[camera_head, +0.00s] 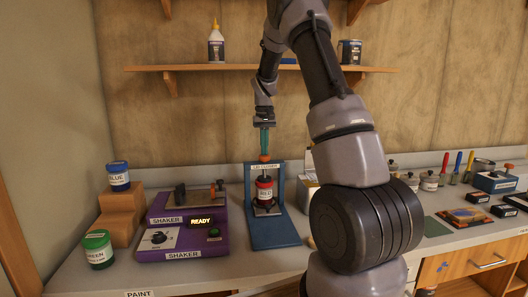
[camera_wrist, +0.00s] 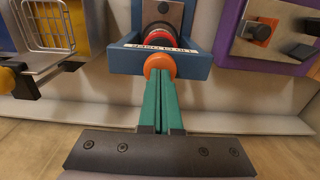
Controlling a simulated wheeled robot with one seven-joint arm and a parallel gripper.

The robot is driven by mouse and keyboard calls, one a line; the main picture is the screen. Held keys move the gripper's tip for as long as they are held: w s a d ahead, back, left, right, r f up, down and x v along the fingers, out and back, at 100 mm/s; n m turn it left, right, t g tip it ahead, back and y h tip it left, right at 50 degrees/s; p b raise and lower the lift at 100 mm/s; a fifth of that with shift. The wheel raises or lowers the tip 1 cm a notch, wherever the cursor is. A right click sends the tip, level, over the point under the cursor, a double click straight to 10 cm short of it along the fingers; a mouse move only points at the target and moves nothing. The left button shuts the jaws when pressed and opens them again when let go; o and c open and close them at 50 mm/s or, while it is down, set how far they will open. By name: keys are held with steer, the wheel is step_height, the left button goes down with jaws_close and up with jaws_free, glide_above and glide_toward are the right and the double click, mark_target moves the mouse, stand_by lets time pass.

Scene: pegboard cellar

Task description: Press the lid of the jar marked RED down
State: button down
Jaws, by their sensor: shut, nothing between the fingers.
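The jar marked RED (camera_head: 264,191) stands upright on the base of the blue lid closer (camera_head: 277,228). A dark piece (camera_head: 264,178) sits at its top under the closer's head; I cannot tell lid from pressing part. The closer has an orange knob (camera_head: 264,158) on top, also in the wrist view (camera_wrist: 160,66). My gripper (camera_head: 264,150) points down with its teal fingers together and empty, tips right at the knob. In the wrist view the shut fingers (camera_wrist: 159,84) overlap the knob's edge; whether they touch it is unclear. Some red of the jar (camera_wrist: 160,32) shows beyond the closer's head.
A purple shaker (camera_head: 187,235) with a READY sign stands left of the closer. The BLUE jar (camera_head: 118,177) sits on wooden steps (camera_head: 121,213), with the GREEN jar (camera_head: 98,250) in front. A wire basket (camera_wrist: 47,25) shows at the wrist view's left. A shelf (camera_head: 200,68) runs behind.

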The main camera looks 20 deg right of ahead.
steer(key=shift+r, duration=1.65)
steer(key=shift+r, duration=0.15)
step_height(320, 180, up, 5)
steer(key=shift+f, duration=0.15)
